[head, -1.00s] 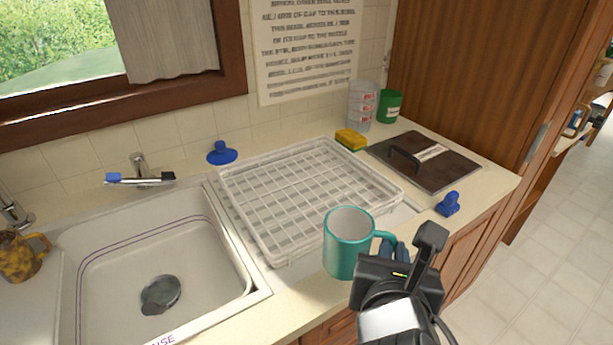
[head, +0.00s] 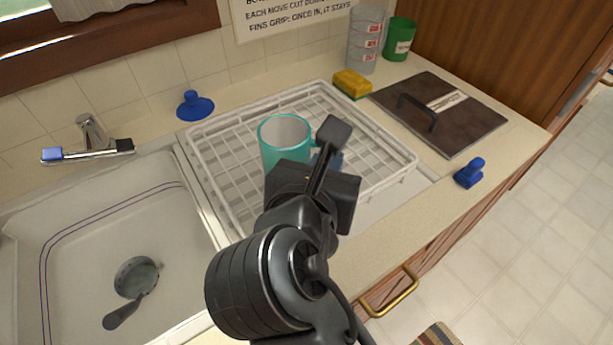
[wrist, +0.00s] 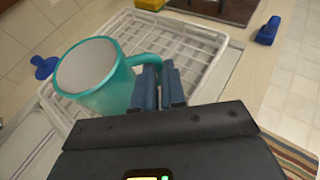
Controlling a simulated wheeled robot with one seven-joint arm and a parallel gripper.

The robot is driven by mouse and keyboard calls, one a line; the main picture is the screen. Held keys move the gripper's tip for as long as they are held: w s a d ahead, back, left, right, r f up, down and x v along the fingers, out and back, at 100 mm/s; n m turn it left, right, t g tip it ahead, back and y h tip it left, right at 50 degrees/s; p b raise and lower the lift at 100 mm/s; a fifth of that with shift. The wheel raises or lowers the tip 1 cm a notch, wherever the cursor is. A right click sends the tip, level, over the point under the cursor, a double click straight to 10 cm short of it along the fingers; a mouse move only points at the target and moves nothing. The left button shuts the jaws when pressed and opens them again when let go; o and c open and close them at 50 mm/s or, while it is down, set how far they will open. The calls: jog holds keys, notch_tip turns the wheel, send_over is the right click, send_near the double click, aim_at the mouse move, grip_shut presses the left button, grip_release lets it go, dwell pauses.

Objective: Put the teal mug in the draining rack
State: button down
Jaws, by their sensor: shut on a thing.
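The teal mug (head: 283,143) is upright, its light inside facing up. It shows over the white draining rack (head: 213,169) in the head view; I cannot tell whether it touches the rack floor. My gripper is shut on the mug's handle, at the mug's right side. In the wrist view the blue fingers (wrist: 159,88) pinch the handle, and the mug (wrist: 100,80) is left of them. The rack (wrist: 215,50) spreads behind the mug there. My arm hides the front part of the rack and the mug's lower part in the head view. No other thing shows in the rack.
The sink (head: 110,240) with a tap (head: 92,138) is left of the rack. A yellow sponge (head: 351,84), clear stacked cups (head: 366,42) and a green cup (head: 399,40) stand behind. A dark board (head: 440,112) and a blue object (head: 469,173) are at right.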

jog(key=shift+w+a+f, duration=0.3)
jog(key=shift+a+f, duration=0.15)
jog(key=shift+f, duration=0.55)
jog(key=shift+w+a+f, duration=0.3)
jog(key=shift+a+f, duration=0.2)
jog(key=shift+f, duration=0.45)
jog(key=shift+w+a+f, duration=0.3)
jog(key=shift+a+f, duration=0.15)
jog(key=shift+f, duration=0.55)
jog(key=shift+f, duration=0.1)
jog(key=c, duration=1.2)
grip_release()
jog(key=shift+s+a+r, duration=0.1)
jog(key=shift+s+r, duration=0.1)
jog(key=shift+s, duration=0.05)
jog(key=v, duration=1.1)
jog(key=shift+s, duration=0.25)
